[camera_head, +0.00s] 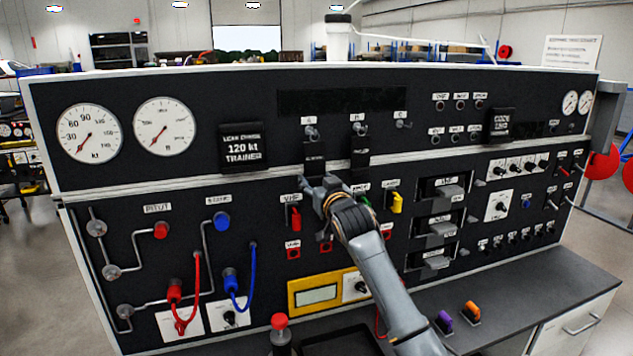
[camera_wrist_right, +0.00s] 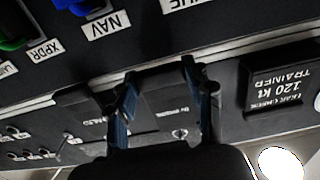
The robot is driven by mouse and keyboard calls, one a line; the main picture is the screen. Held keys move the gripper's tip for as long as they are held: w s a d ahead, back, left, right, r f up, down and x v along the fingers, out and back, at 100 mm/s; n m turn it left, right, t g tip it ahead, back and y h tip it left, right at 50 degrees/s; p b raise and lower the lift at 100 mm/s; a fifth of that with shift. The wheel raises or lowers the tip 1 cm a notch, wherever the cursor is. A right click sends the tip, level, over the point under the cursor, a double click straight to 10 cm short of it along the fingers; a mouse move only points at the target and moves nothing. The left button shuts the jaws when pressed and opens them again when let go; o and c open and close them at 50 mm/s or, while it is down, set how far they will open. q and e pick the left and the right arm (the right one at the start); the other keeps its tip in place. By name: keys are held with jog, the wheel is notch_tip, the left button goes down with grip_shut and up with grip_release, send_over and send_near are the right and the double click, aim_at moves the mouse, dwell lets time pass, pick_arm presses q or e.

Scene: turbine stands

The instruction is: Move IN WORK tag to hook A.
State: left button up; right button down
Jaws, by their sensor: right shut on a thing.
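My right gripper (camera_head: 322,186) is in front of the panel, just below hook A (camera_head: 311,133). In the right wrist view its two fingers (camera_wrist_right: 160,75) are on either side of a black tag (camera_wrist_right: 165,104), shut on it. The print on this tag is too small to read surely. In the head view its upper part (camera_head: 314,153) shows right under hook A; I cannot tell whether it hangs on the hook. A second black tag (camera_head: 360,150) hangs under hook B (camera_head: 359,129). Hook C (camera_head: 403,124) looks bare. My left gripper is out of view.
A black 120 kt TRAINER plate (camera_head: 241,148) is left of hook A. Below the hooks, a panel ledge and red, green and yellow switch guards (camera_head: 396,202) stick out. A red-capped bottle (camera_head: 280,334) and purple and orange items (camera_head: 470,311) stand on the bench.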

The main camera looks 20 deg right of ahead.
jog(key=shift+w, duration=0.1)
jog(key=shift+c, duration=2.3)
grip_release()
jog(key=shift+o, duration=0.7)
jog(key=shift+s+p, duration=0.5)
jog(key=shift+s, duration=0.1)
jog(key=s+p, duration=0.2)
jog(key=s, duration=0.4)
jog(key=shift+d, duration=0.15)
